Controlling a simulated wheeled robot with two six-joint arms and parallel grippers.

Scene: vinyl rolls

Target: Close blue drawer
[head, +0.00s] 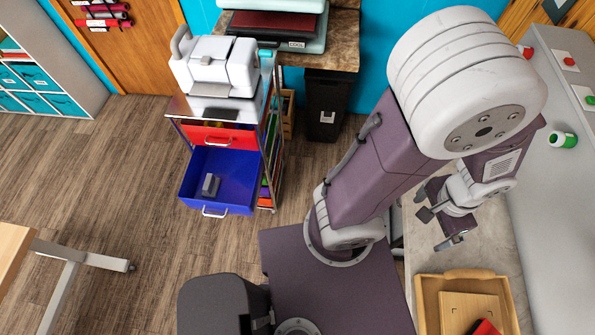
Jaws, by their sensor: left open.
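The blue drawer (235,178) is pulled out from a cart at the upper middle of the head view. Its silver handle (215,212) is on its front panel, facing down in the picture. A small grey object (210,185) lies inside the drawer. My left gripper (438,228) is open and empty, over the grey counter on the right, well apart from the drawer. My large purple and white arm stands between the two in the picture. My right gripper is not in view.
A red drawer (219,137) sits shut above the blue one, and a white machine (215,66) stands on the cart. A black bin (327,104) stands right of the cart. A wooden tray (428,306) is on the counter (418,254). The wood floor (130,175) left of the drawer is clear.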

